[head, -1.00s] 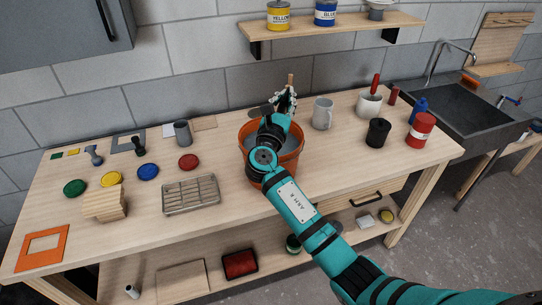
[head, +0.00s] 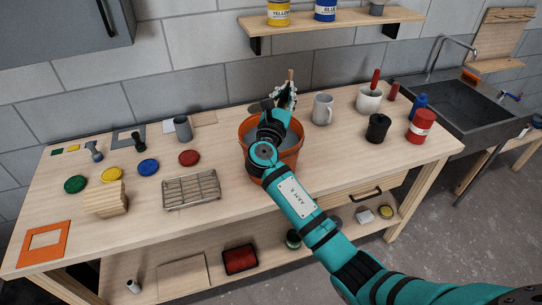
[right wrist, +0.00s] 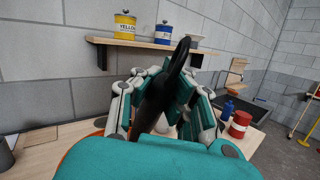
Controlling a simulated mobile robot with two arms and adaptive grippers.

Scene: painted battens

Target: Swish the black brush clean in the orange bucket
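The orange bucket (head: 291,157) stands on the workbench, partly covered by my right arm. Greyish liquid shows inside it. My right gripper (head: 287,97) is at the bucket's far side, above its rim in the picture. Its fingers are closed around the black brush (right wrist: 150,108), which sticks up between them in the right wrist view. A brown tip (head: 291,75) shows above the fingers in the head view. The brush's lower end is hidden, so I cannot tell whether it touches the liquid. My left gripper is not in view.
A wire rack (head: 191,190) lies left. A wall shelf (head: 335,31) hangs behind, and a sink (head: 470,105) is far right.

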